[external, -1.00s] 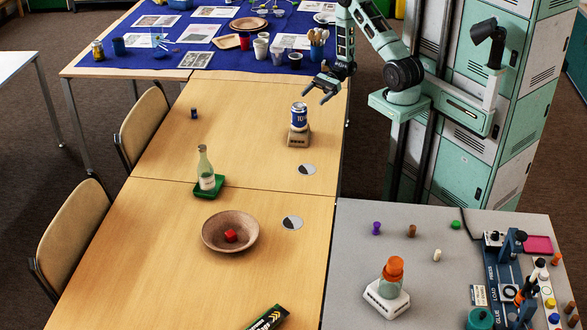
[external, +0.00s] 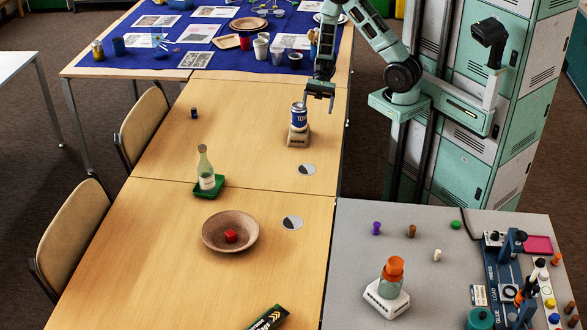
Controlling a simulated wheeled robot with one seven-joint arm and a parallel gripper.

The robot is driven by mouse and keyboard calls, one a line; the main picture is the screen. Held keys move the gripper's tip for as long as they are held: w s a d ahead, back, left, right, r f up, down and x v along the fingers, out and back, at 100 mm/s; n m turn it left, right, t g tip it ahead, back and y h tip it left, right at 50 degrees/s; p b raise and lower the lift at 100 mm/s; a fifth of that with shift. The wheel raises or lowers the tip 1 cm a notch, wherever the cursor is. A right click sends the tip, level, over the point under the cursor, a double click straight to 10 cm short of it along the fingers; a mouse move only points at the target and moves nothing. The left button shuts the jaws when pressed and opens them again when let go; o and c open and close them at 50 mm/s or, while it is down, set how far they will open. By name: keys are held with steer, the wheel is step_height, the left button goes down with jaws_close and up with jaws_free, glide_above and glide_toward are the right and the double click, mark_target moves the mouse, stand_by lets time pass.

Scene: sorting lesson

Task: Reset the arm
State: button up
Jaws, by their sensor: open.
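My gripper (external: 318,99) points down over the far part of the wooden table (external: 250,160). It is open and empty. It hangs just above and to the right of a blue and white can (external: 299,116). The can stands upright on a small beige block-like stand (external: 298,138). From this angle I cannot tell how far the fingers are from the can, but they do not hold it.
A bottle (external: 205,168) stands on a green tray (external: 201,190). A brown bowl (external: 214,243) holds a red cube (external: 231,236). A small dark blue cylinder (external: 194,113) stands at left. The grey table (external: 350,235) carries an orange-topped jar (external: 393,272) and a tool rack.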

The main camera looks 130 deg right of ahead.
steer(key=a+r+n+g, duration=0.2)
steer(key=a+n+g, duration=0.45)
steer(key=a, duration=0.35)
steer(key=a+r+n+g, duration=0.2)
steer(key=a+n+g, duration=0.3)
steer(key=a+n, duration=0.3)
steer(key=s+a+r+n+t+h, duration=0.1)
steer(key=s+a+n+h, duration=0.3)
steer(key=a+n, duration=0.5)
steer(key=s+a+r+n+h, duration=0.3)
steer(key=s+a+n+h, duration=0.1)
steer(key=a+n, duration=0.5)
steer(key=shift+s+a+r+n+t+h, duration=0.2)
steer(key=shift+s+a+n+t+h, duration=0.05)
steer(key=shift+s+n+t+h, duration=0.15)
